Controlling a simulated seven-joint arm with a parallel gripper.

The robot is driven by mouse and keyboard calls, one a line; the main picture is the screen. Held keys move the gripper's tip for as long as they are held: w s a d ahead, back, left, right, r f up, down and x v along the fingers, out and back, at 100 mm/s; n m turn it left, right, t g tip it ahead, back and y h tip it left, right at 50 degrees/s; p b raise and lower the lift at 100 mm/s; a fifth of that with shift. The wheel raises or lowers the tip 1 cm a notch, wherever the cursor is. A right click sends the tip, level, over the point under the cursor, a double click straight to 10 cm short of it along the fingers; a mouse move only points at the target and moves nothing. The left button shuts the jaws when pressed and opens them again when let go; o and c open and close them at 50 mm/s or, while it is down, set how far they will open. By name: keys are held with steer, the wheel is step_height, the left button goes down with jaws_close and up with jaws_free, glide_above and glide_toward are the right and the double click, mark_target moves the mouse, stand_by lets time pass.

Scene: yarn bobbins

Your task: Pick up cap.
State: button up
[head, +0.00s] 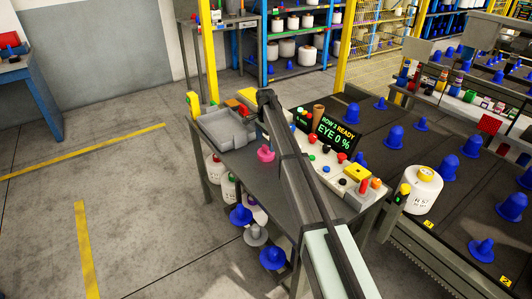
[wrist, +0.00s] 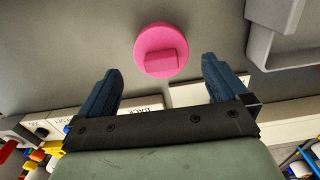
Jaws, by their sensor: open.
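A pink cap (head: 266,153) sits on the dark workbench top in the head view, just left of my arm. In the wrist view the pink cap (wrist: 161,36) is a round disc with a raised block on it. My gripper (wrist: 161,68) is open and empty, with its two dark blue fingers spread wide. The cap shows beyond and between the fingertips, apart from both. In the head view my arm reaches over the bench, and I cannot make out the fingers.
A grey tray (head: 222,128) stands on the bench's left end, near the cap. A black display (head: 335,134), buttons and coloured small parts fill the bench right of my arm. White labels (wrist: 140,108) lie close to the fingers.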

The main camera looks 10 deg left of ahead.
mark_target(267, 150)
steer(key=shift+w+d+f, duration=0.1)
steer(key=shift+w+f, duration=0.05)
steer(key=shift+f, duration=1.4)
steer(key=shift+w+d+f, duration=0.1)
steer(key=shift+f, duration=1.45)
steer(key=c, duration=0.8)
steer(key=shift+c, duration=0.2)
step_height(267, 150, up, 10)
steer(key=shift+n, duration=0.3)
